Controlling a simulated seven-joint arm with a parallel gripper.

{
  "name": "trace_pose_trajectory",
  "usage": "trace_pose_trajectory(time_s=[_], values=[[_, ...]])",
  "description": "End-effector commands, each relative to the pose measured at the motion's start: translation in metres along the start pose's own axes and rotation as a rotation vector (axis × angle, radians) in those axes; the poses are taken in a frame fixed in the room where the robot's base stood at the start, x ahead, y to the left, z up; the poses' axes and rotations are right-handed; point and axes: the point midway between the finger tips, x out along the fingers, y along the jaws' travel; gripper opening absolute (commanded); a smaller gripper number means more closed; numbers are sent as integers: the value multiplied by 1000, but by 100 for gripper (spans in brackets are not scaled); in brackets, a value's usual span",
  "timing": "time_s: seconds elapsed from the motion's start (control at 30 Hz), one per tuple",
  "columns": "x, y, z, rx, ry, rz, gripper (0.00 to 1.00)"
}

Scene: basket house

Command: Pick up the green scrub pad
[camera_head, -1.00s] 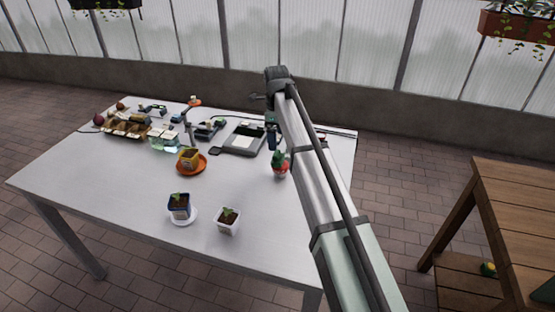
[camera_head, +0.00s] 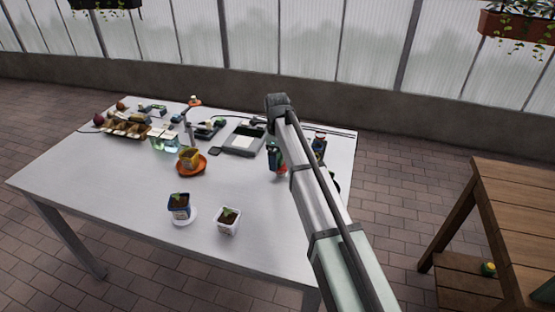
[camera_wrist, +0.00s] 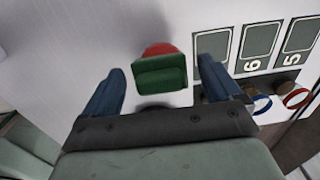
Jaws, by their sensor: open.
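My gripper is open and holds nothing. In the head view the red holder (camera_head: 282,170) shows beside my arm, near the table's right side. My arm and a finger hide most of the pad there.
Numbered cards (camera_wrist: 257,45) and small items with coloured rings (camera_wrist: 297,98) lie right of the gripper in the wrist view. A grey tray (camera_head: 243,140), an orange saucer (camera_head: 192,170) and potted seedlings (camera_head: 228,220) stand farther left on the white table (camera_head: 110,185).

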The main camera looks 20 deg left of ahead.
Motion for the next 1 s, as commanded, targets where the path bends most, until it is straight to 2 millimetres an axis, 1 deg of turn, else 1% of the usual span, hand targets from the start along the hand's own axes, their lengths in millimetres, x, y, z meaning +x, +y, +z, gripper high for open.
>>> trace_pose_trajectory(time_s=[0.13, 0.7, 0.77, 0.8, 1.0], values=[[0, 0, 0, 0, 0, 0, 91], [-1, 0, 0, 0, 0, -1, 36], [-1, 0, 0, 0, 0, -1, 32], [-1, 0, 0, 0, 0, -1, 27], [-2, 0, 0, 0, -1, -1, 27]])
